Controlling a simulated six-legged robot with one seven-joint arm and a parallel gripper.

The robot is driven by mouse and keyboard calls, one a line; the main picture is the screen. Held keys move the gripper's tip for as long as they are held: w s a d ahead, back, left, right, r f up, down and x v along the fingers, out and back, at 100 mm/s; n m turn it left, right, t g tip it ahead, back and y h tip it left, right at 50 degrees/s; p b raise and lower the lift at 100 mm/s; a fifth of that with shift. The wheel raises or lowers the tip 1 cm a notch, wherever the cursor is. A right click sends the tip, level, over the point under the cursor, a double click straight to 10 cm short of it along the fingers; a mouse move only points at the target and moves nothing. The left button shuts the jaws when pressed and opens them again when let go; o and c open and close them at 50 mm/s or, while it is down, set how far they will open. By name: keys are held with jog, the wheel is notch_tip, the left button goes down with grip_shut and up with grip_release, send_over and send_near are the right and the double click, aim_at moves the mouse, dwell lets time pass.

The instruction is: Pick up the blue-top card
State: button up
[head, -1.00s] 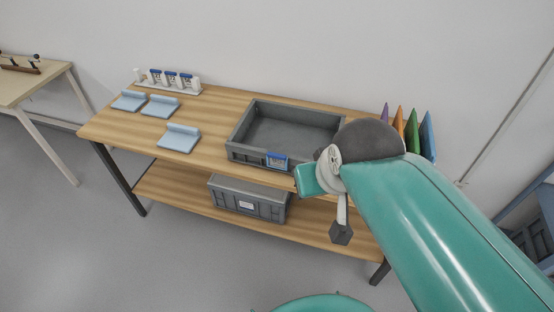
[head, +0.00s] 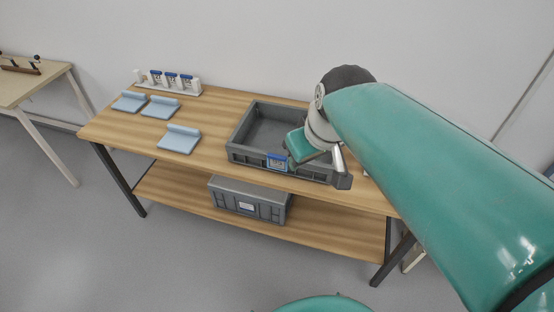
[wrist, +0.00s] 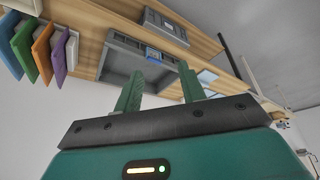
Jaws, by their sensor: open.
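A white card with a blue top (head: 277,161) is on the front wall of the open grey bin (head: 240,152) on the wooden table. It also shows in the wrist view (wrist: 153,53), beyond my fingers. More blue-top cards (head: 171,78) stand in a white rack at the table's back left. My gripper (wrist: 160,72) is open, with nothing between its two green fingers. In the head view my wrist is over the bin's right part, right of the card, and the fingertips cannot be made out there.
Several light blue pieces (head: 179,139) lie on the table's left half. A closed grey crate (head: 247,200) sits on the lower shelf. Coloured upright panels (wrist: 42,50) stand at the left in the wrist view. The bin looks empty where visible.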

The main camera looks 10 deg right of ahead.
jog(key=w+d+f+n+g+y, duration=0.1)
jog(key=w+f+n, duration=0.15)
jog(key=w, duration=0.45)
jog(key=w+d+f+n+g, duration=0.1)
jog(key=w+f+n, duration=0.15)
jog(key=w, duration=0.35)
jog(key=n+y, duration=0.2)
jog(key=n, duration=0.2)
send_near(277, 155)
jog(key=x, duration=0.8)
jog(key=shift+s, duration=0.1)
grip_shut()
